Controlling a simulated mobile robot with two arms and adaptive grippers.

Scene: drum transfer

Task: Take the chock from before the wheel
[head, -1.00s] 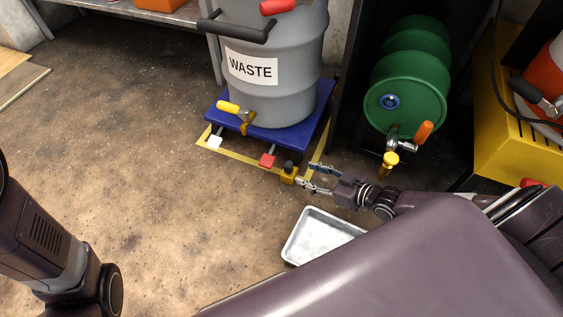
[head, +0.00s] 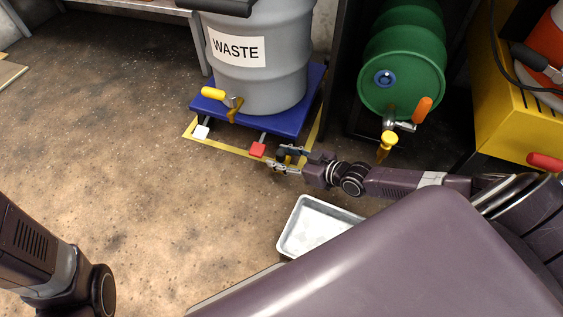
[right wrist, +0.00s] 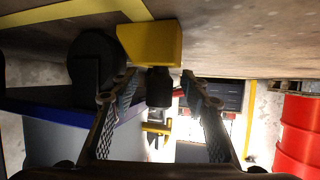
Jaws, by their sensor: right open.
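The chock is a yellow block (right wrist: 150,42) with a black knob (right wrist: 158,88), seen in the right wrist view, which shows the floor at the top. The chock sits on the floor beside the dark wheel (right wrist: 92,62) of the blue dolly (head: 272,120). My right gripper (head: 284,158) is open at the dolly's front right corner, one finger on each side of the knob. Gaps show between knob and fingers in the right wrist view. In the head view the gripper mostly hides the chock. My left gripper is out of view.
A grey WASTE drum (head: 275,75) stands on the dolly. A red pedal (head: 257,149) and a white pedal (head: 201,132) are left of my right gripper. A green drum (head: 402,75) with a tap is at right. A metal tray (head: 283,243) lies on the floor in front.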

